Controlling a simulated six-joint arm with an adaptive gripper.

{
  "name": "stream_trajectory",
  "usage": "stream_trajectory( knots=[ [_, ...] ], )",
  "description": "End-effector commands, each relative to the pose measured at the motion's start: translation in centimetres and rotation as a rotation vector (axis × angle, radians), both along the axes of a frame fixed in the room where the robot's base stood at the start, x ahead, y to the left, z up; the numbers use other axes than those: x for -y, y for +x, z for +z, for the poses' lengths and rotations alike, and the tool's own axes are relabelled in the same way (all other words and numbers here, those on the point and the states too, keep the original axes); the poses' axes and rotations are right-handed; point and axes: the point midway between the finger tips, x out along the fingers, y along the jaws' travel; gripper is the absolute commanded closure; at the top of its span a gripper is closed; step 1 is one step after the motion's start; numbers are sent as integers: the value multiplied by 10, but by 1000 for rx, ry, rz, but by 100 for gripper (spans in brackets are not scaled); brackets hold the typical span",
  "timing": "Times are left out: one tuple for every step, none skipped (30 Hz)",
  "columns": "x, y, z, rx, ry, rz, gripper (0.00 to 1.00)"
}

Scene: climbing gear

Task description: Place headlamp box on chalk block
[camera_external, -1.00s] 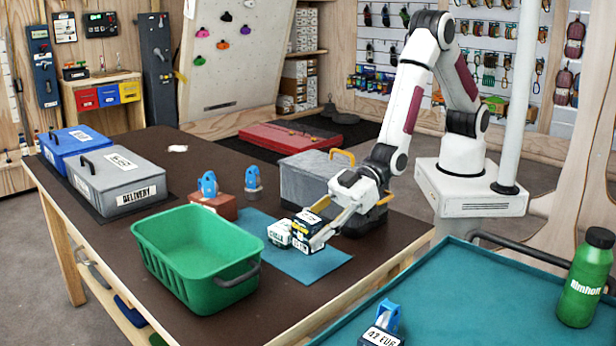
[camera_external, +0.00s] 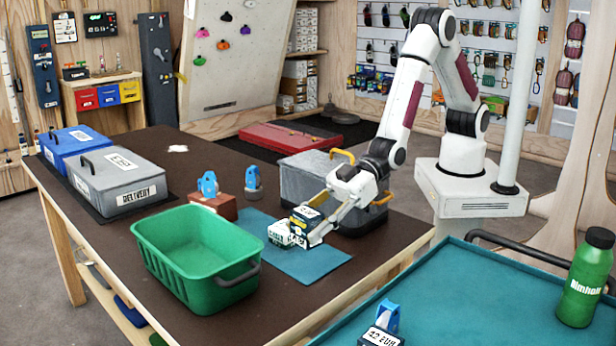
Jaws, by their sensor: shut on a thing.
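The headlamp box (camera_external: 307,219), dark with yellow and white on it, is between the fingers of my gripper (camera_external: 318,226), just right of the chalk block. My gripper is shut on it and partly hides it. The chalk block (camera_external: 281,234) is white with dark lettering and sits on the blue mat (camera_external: 312,264). The two overlap in this view, and I cannot tell whether they touch or whether the box is clear of the mat.
A green basket (camera_external: 165,250) stands left of the mat. Behind are a reddish block (camera_external: 222,207), blue-topped devices (camera_external: 253,184) and a grey toolbox (camera_external: 303,172) close to my wrist. A grey delivery case (camera_external: 118,180) is at the left. The mat's front part is clear.

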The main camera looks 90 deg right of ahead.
Motion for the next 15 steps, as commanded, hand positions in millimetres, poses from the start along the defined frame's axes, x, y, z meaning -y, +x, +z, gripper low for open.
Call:
stream_trajectory(
  knots=[
    [-2, 4, 5, 4, 3, 4, 84],
    [-3, 6, 7, 4, 3, 9, 84],
    [-4, 9, 10, 5, 2, 15, 84],
    [-6, 11, 13, 5, 3, 21, 84],
    [-7, 13, 15, 4, 4, 27, 84],
    [-10, 16, 19, 5, 3, 36, 84],
    [-11, 20, 23, 6, 3, 43, 84],
    [-13, 21, 25, 5, 4, 51, 84],
    [-15, 25, 29, 5, 3, 61, 84],
    [-16, 28, 32, 6, 2, 68, 84],
    [-18, 29, 34, 5, 2, 77, 84],
    [-20, 32, 39, 5, 3, 88, 84],
    [-21, 35, 41, 5, 2, 96, 84],
    [-22, 37, 44, 5, 2, 103, 84],
    [-24, 39, 47, 5, 2, 113, 84]
  ],
)
